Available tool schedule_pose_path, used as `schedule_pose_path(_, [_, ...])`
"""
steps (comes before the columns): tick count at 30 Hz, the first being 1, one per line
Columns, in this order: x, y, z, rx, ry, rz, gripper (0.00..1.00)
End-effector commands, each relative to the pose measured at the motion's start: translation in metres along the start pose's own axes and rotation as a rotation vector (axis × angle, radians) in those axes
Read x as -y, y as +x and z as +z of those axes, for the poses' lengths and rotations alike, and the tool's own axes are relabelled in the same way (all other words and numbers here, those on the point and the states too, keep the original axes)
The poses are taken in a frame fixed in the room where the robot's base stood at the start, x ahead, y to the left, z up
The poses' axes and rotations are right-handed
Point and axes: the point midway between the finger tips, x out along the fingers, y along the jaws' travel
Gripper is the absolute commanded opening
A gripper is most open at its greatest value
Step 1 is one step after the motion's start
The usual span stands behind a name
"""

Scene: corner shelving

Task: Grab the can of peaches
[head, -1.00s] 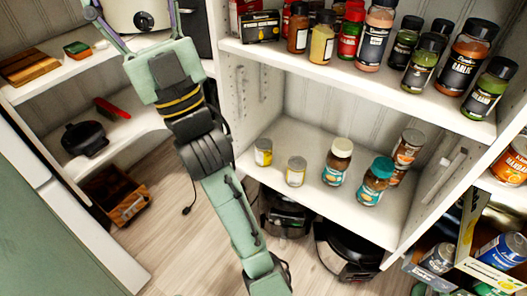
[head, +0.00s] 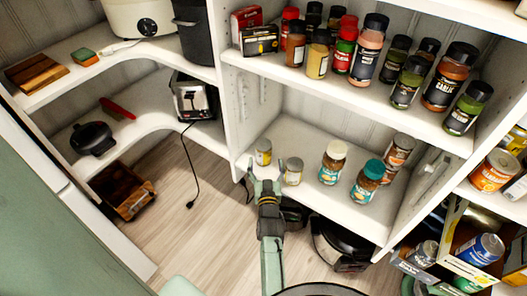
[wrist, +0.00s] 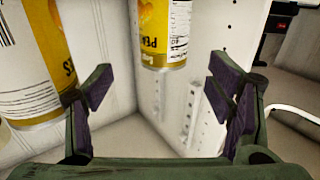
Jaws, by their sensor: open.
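Two small cans with yellow and white labels stand on the lower shelf. In the head view one can (head: 263,152) is farther back, and the other can (head: 293,171) is nearer and to its right. My gripper (head: 266,164) is open and empty at the front of the shelf, its fingers pointing at the back can. The other can is just outside the right finger. In the wrist view a can (wrist: 165,35), its lettering starting "PEA", shows beyond the gap of my gripper (wrist: 160,82). A larger-looking can (wrist: 30,75) is at the left, outside that finger.
A white-lidded jar (head: 334,162), a teal-lidded jar (head: 368,182) and another jar (head: 397,152) stand to the right on the same shelf. Spice jars fill the shelf above. A toaster (head: 193,97) stands left of the upright panel. Dark appliances sit below.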

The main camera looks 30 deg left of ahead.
Motion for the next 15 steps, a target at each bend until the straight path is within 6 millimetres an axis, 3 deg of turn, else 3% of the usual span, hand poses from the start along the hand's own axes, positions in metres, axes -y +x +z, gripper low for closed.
schedule_pose_path(3, [0.0, 0.019, -0.004, -0.001, 0.0, -0.001, 0.74])
schedule_pose_path(11, [0.002, 0.04, -0.007, -0.001, 0.0, -0.002, 0.74])
schedule_pose_path(15, [0.005, 0.06, -0.012, -0.002, -0.001, -0.003, 0.74])
